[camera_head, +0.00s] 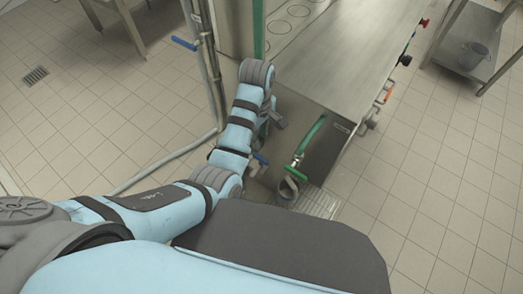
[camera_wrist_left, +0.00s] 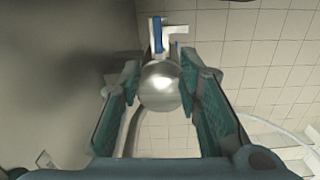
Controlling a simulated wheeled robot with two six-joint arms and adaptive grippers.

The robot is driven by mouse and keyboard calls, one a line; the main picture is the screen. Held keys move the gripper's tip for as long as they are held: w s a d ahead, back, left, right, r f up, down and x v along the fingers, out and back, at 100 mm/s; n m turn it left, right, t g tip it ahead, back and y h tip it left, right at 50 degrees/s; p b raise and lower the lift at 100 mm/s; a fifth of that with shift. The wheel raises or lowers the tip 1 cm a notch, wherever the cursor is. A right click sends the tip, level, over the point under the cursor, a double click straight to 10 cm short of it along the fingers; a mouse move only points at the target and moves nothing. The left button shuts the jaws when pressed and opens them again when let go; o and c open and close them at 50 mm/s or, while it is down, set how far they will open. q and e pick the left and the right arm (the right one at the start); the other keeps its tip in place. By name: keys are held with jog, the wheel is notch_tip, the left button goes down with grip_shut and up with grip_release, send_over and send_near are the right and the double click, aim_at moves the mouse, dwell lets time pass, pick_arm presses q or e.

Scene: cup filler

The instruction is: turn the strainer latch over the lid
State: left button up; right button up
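My left gripper (camera_wrist_left: 160,78) points at a round, shiny metal knob (camera_wrist_left: 160,87). Its two dark green-padded fingers stand apart on either side of the knob, with little or no gap at the tips. Contact is unclear. A pale bracket with a blue part (camera_wrist_left: 158,36) shows just beyond the knob. In the head view my left gripper (camera_head: 270,122) is beside the steel machine's near end, its fingers partly hidden by my wrist. I cannot clearly pick out the strainer latch or the lid. My right gripper is not in view.
A steel machine (camera_head: 335,60) with round openings runs to the upper right. A green handle (camera_head: 311,134), a tap with a green lever (camera_head: 295,172) and a grey cup (camera_head: 288,188) are at its near end. Vertical pipes (camera_head: 211,65) stand to the left.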

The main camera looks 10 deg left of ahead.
aim_at(261, 158)
pick_arm(q)
jog(key=shift+n, duration=0.3)
jog(key=f+b, duration=0.1)
jog(key=f, duration=0.3)
jog(key=f+b, duration=0.2)
jog(key=f, duration=0.2)
jog(key=f+b, duration=0.1)
jog(key=f, duration=0.3)
jog(key=shift+w+d+f, duration=0.15)
jog(key=shift+d+f, duration=0.15)
jog(key=shift+c, duration=0.4)
grip_shut()
